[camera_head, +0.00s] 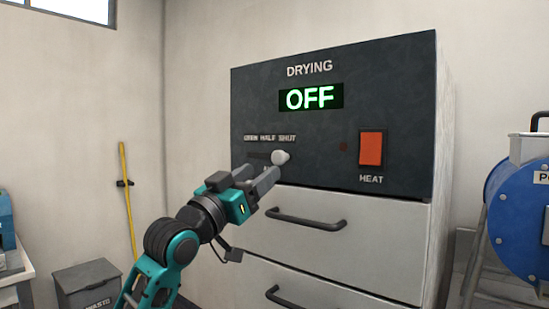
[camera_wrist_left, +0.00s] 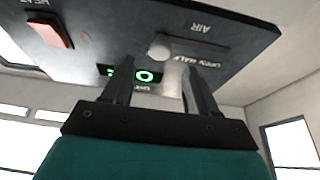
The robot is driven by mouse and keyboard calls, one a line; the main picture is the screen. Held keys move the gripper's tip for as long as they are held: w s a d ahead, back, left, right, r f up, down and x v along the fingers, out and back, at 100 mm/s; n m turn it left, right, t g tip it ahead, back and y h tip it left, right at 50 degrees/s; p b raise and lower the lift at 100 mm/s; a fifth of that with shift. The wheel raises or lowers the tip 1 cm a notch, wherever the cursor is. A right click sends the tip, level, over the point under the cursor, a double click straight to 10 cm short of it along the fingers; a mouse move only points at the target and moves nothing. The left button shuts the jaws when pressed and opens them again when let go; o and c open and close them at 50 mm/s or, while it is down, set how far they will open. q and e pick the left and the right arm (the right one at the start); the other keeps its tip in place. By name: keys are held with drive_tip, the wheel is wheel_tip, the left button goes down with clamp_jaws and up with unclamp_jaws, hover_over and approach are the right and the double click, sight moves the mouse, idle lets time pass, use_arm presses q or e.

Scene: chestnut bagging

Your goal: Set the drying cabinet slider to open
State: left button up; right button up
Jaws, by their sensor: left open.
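The drying cabinet (camera_head: 400,95) has a dark front panel with a green OFF display (camera_head: 311,97). Its pale round slider knob (camera_head: 281,157) stands at the right end of a short slot, below the word SHUT of the OPEN HALF SHUT label (camera_head: 270,138). My left gripper (camera_head: 271,178) is open and empty just below and in front of the knob. In the left wrist view the knob (camera_wrist_left: 160,48) shows beyond the gap between the fingertips (camera_wrist_left: 160,72) of my left gripper. I cannot tell whether they touch it. My right gripper is not in view.
An orange HEAT switch (camera_head: 371,148) is right of the slider. Drawers with dark handles (camera_head: 306,221) lie below the panel. A blue machine (camera_head: 520,215) stands at the right, a grey waste bin (camera_head: 88,283) and yellow pole (camera_head: 128,198) at the left.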

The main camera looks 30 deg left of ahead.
sight(277, 160)
use_arm(q)
drive_tip(key=x, duration=0.6)
drive_tip(key=shift+w+p, duration=0.15)
drive_tip(key=shift+p, duration=0.25)
clamp_jaws()
